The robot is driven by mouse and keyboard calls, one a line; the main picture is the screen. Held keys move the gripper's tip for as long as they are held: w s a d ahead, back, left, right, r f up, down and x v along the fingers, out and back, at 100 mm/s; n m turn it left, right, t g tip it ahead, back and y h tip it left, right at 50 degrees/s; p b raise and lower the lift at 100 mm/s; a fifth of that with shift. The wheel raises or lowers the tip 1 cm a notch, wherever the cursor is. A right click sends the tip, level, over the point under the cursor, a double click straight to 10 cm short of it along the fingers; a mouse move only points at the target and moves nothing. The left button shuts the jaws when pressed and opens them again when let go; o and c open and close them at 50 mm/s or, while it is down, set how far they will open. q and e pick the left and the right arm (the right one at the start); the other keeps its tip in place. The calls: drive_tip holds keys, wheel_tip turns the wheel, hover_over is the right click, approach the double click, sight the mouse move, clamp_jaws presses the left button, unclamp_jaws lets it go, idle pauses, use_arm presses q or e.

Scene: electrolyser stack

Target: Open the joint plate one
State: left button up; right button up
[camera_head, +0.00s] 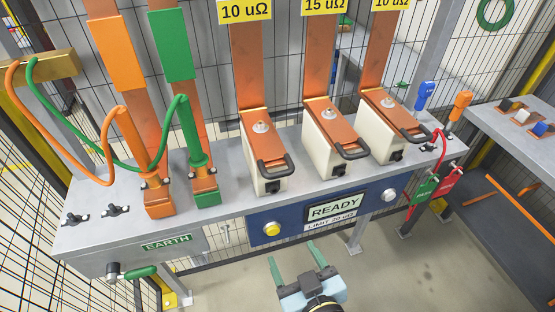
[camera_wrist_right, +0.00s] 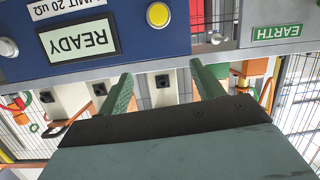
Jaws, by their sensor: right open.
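Three copper joint plates with black handles lie on cream blocks on the grey bench. The leftmost joint plate (camera_head: 262,147) sits under a yellow "10 uΩ" label and looks closed flat on its block, its handle (camera_head: 274,165) at the front. The middle plate (camera_head: 329,130) is under "15 uΩ", and the right plate (camera_head: 391,109) is under another label. My right gripper (camera_head: 297,255) is open and empty in front of and below the bench, apart from every handle. Its green fingers also show in the right wrist view (camera_wrist_right: 160,77). My left gripper is out of view.
A blue panel reading READY (camera_head: 335,207) with a yellow button (camera_head: 272,229) fronts the bench. Orange (camera_head: 128,145) and green (camera_head: 186,125) cables stand left of the plates. A green EARTH lever (camera_head: 140,272) is lower left. A side table (camera_head: 480,120) stands right.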

sight(282, 175)
wheel_tip(282, 175, up, 15)
drive_tip(key=m+t, duration=0.1)
drive_tip(key=t, duration=0.2)
drive_tip(key=p+x, duration=0.3)
drive_tip(key=x, duration=0.9)
drive_tip(key=shift+w+f, duration=0.15)
drive_tip(key=shift+c, duration=0.5)
drive_tip(key=c, duration=1)
drive_tip(key=shift+p, duration=0.3)
